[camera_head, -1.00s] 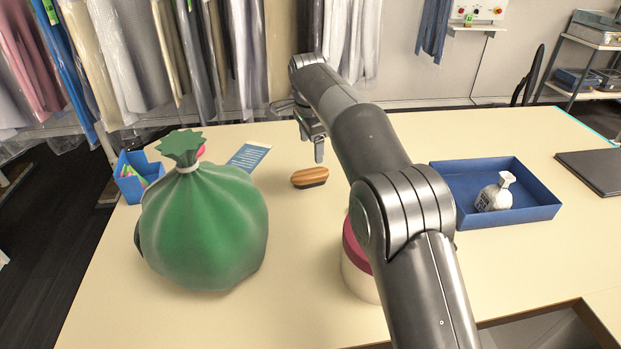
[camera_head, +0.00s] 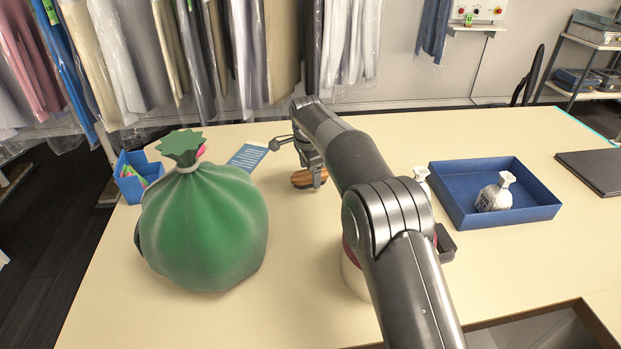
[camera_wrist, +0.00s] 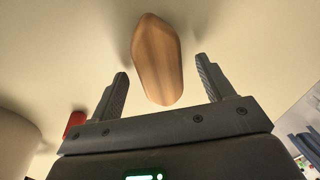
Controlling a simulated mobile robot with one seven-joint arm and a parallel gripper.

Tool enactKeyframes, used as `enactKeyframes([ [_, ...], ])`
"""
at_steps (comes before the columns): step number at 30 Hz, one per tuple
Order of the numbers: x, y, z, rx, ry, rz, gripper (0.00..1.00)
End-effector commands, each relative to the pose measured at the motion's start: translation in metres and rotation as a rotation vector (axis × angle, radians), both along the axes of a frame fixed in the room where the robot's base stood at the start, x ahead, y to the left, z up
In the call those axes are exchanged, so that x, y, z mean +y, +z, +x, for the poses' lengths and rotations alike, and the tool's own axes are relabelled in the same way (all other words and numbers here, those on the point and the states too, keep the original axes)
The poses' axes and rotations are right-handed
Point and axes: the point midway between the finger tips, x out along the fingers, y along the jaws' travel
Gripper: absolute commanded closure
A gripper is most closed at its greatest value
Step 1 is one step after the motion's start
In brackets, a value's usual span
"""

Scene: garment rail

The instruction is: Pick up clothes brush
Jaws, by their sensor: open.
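The clothes brush (camera_head: 302,180) has a striped brown wooden back and lies on the cream table. In the head view my gripper (camera_head: 308,181) is at the brush, and one finger hides part of it. In the wrist view the brush's wooden back (camera_wrist: 157,62) is seen between and beyond the fingertips of my open gripper (camera_wrist: 163,78). Clear gaps show on both sides of the brush, and nothing is held.
A tied green bag (camera_head: 205,225) stands to the left, near a small blue box (camera_head: 130,188) and a blue leaflet (camera_head: 247,157). A blue tray (camera_head: 543,212) holding a white bottle (camera_head: 495,192) is to the right. A cylindrical container (camera_head: 352,278) is partly behind my arm.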

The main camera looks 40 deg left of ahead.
Motion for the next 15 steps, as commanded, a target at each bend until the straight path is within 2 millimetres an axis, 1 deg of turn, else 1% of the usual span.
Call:
enactKeyframes([
  [2,0.0000,-0.0032,0.0007,0.000,0.000,0.000,0.26],
  [7,-0.0001,-0.0029,0.0008,-0.001,0.000,0.000,0.27],
  [15,-0.0001,-0.0027,0.0008,-0.001,0.000,0.000,0.49],
])
